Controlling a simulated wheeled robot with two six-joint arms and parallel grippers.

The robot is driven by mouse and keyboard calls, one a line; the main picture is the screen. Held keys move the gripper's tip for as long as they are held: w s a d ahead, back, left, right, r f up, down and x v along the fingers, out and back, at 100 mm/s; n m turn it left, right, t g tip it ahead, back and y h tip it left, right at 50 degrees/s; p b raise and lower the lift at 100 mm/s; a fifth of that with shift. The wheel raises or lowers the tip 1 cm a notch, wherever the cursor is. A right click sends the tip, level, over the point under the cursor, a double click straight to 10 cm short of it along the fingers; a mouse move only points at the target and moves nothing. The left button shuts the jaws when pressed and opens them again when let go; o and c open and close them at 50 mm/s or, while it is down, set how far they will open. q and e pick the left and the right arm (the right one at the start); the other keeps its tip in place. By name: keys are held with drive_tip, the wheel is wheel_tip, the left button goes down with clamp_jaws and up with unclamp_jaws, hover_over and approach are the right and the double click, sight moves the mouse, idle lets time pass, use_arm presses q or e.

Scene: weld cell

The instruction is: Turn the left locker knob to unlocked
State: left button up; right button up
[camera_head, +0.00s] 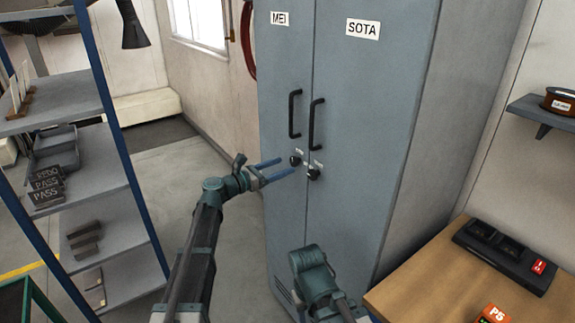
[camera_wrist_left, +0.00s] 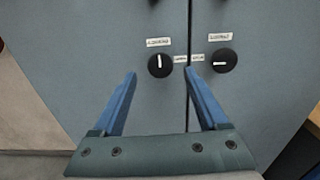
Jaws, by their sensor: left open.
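The grey-blue locker (camera_head: 365,150) has two doors, labelled MEI on the left and SOTA on the right. The left knob (camera_head: 295,160) is round and black; in the left wrist view the left knob (camera_wrist_left: 160,65) has its white mark upright, towards the label above it. The right knob (camera_head: 314,173) also shows in the left wrist view (camera_wrist_left: 222,61), its mark level. The small labels are too blurred to read surely. My left gripper (camera_head: 286,167) is open and empty, its blue fingers pointing at the left knob, which appears between the fingertips in the wrist view.
Two black door handles (camera_head: 294,113) and (camera_head: 317,124) stand out above the knobs. A shelf rack (camera_head: 95,165) is at the left. My right arm is low in front of the locker.

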sight(292, 162)
use_arm(q)
drive_tip(key=shift+x, duration=1.5)
clamp_jaws()
